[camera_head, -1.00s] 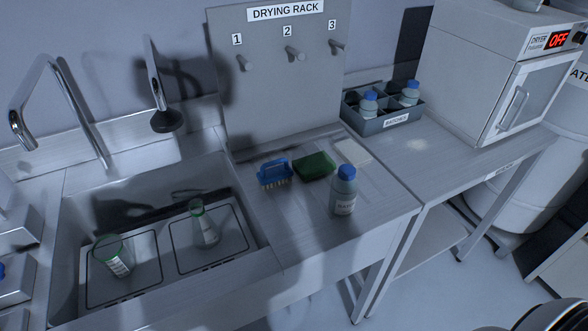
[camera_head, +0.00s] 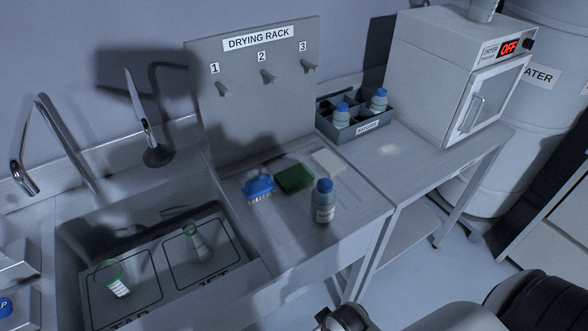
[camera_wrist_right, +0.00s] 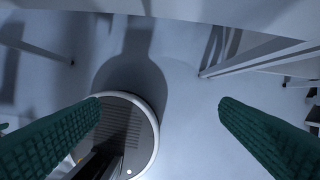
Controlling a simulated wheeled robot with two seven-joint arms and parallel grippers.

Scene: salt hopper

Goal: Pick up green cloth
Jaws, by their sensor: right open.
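The green cloth (camera_head: 294,179) lies on the drainboard beside the sink in the head view, between a blue brush (camera_head: 258,187) on its left and a white pad (camera_head: 327,161) on its right. In the right wrist view my right gripper (camera_wrist_right: 165,125) is open, its two green ridged fingers wide apart with nothing between them. It points down over the floor, away from the cloth. In the head view my right arm shows at the bottom right, below the counter's front edge. My left gripper is not in view.
A blue-capped bottle (camera_head: 323,203) stands in front of the cloth. The sink (camera_head: 150,225) holds two glass flasks. A drying rack (camera_head: 255,90) stands behind. A bottle crate (camera_head: 370,126) and dryer (camera_head: 455,80) stand to the right.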

